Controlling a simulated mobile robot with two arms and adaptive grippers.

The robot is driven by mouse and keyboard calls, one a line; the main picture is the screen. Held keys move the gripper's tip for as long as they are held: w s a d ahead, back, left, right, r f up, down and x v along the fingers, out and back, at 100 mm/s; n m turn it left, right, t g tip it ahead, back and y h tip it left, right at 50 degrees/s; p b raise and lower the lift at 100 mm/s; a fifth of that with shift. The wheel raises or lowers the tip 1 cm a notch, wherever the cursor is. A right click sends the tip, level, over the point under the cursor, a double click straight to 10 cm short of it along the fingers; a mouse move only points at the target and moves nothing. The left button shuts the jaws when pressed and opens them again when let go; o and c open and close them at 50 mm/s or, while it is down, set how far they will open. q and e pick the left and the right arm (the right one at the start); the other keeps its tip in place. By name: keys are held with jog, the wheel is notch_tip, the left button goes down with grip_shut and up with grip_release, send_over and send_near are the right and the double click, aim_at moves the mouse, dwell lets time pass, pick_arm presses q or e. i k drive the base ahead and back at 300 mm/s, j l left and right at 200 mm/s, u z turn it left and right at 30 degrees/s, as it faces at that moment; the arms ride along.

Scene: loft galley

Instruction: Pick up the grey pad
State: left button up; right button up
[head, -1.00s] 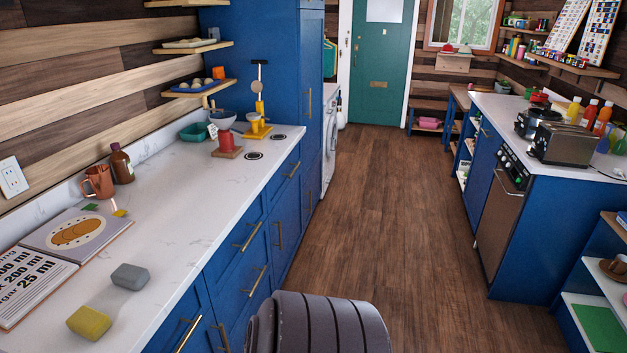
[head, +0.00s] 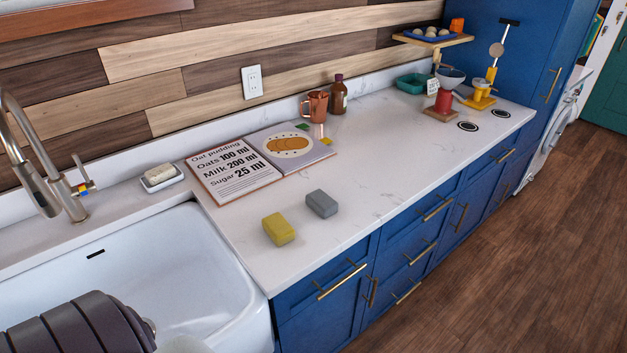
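The grey pad (head: 321,203) is a small rounded block lying on the white counter near its front edge. A yellow sponge-like block (head: 278,229) lies just to its left and nearer, apart from it. Neither gripper shows in the head view. Only a dark ribbed part of my own body shows at the lower left, over the sink.
The white sink (head: 150,270) with a tap (head: 50,170) and soap dish (head: 162,177) is at left. An open recipe book (head: 230,172) lies behind the blocks. A copper mug (head: 316,106) and brown bottle (head: 339,95) stand by the wall. The counter right of the pad is clear.

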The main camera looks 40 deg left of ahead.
aim_at(319, 201)
jog(key=u, duration=1.1)
